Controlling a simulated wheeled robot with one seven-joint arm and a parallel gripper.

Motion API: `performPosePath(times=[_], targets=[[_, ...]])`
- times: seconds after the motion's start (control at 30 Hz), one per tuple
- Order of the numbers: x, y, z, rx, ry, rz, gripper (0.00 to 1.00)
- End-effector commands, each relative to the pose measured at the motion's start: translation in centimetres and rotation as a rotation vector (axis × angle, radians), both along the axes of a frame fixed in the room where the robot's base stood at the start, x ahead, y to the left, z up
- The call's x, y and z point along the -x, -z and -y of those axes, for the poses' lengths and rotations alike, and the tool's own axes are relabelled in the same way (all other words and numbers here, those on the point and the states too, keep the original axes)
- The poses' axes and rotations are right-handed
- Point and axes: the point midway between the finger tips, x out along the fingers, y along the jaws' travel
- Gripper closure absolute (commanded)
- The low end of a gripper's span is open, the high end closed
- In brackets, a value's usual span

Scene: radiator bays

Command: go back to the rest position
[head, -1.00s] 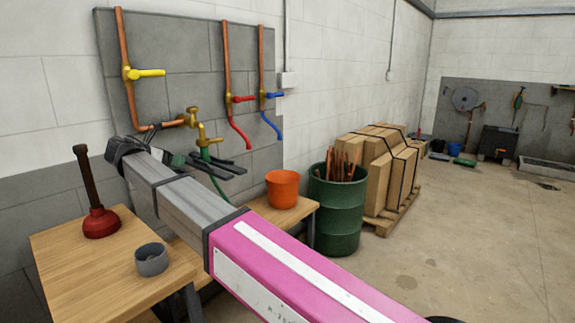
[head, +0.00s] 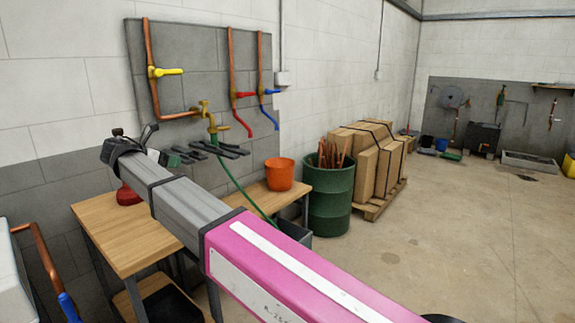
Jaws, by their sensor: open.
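My arm with its pink and grey links reaches up and left across the head view. My gripper (head: 215,150) is at its far end, with dark fingers spread apart and nothing between them. It appears in front of the grey wall panel (head: 190,85), near the brass tap (head: 203,110) and the green hose (head: 228,172). I cannot tell the exact gap to the tap or hose. The yellow-handled valve (head: 165,72), the red-handled valve (head: 240,95) and the blue-handled valve (head: 268,92) are above and clear of the gripper.
A wooden bench (head: 125,240) holds a red plunger (head: 128,195), partly hidden by my arm. The floor (head: 470,230) at right is open.

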Motion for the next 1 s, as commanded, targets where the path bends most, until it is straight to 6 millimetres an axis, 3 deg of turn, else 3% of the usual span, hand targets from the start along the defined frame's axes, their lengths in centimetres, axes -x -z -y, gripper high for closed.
performPosePath(times=[0.37, 0.57, 0.77, 1.0], targets=[[-2.4, 4.3, 5.0, -0.108, 0.079, -0.008, 0.25], [-3.9, 7.9, 9.3, -0.207, 0.155, -0.013, 0.25], [-5.6, 13.6, 16.5, -0.369, 0.298, -0.015, 0.25], [-6.1, 21.7, 27.3, -0.623, 0.564, 0.006, 0.25]])
